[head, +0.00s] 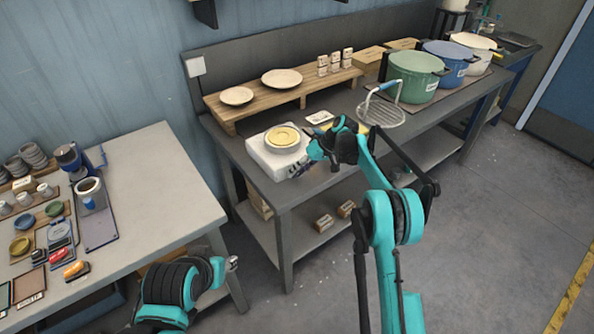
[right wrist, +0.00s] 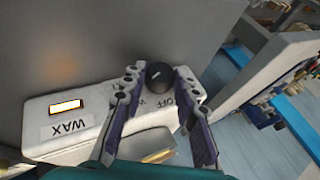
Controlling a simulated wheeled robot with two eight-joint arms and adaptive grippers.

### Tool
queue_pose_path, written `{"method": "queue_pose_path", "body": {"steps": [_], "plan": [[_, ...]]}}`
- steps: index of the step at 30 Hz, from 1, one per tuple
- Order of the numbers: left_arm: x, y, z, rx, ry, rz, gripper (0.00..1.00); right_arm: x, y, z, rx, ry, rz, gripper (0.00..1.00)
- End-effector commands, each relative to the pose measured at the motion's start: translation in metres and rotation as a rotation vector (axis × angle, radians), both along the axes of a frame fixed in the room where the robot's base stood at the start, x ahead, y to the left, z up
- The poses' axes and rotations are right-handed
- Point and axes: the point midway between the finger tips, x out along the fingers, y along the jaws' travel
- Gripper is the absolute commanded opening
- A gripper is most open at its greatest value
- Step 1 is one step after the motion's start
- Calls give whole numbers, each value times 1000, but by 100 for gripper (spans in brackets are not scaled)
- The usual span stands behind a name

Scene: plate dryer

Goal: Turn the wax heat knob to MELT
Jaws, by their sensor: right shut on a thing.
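The wax heater is a white box (head: 262,158) with a round pan of yellow wax (head: 283,137) on top, at the near left end of the dark bench. In the right wrist view its side shows a WAX label (right wrist: 70,128), a lit orange window (right wrist: 66,106) and OFF lettering. The black heat knob (right wrist: 159,77) has a short white mark and sits between my right fingertips. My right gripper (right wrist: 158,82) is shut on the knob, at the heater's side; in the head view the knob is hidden. The MELT marking cannot be read.
A wooden riser (head: 250,107) with plates stands behind the heater. Green (head: 415,77), blue (head: 450,62) and cream pots stand to the right, with a wire skimmer (head: 382,112) before them. A pale table (head: 155,180) with jars and small trays is at the left.

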Motion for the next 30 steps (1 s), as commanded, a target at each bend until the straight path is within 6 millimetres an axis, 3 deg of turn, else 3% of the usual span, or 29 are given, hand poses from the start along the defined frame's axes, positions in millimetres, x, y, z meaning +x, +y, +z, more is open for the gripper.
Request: {"method": "queue_pose_path", "body": {"steps": [22,23,25,30], "plan": [[0,0,1,0,0,0,40,1,-2,-2,88,65,-1,0],[0,0,1,0,0,0,40,1,-2,-2,88,65,-1,32],[0,0,1,0,0,0,40,1,-1,-2,88,65,-1,49],[0,0,1,0,0,0,40,1,-1,-1,88,65,-1,49]]}}
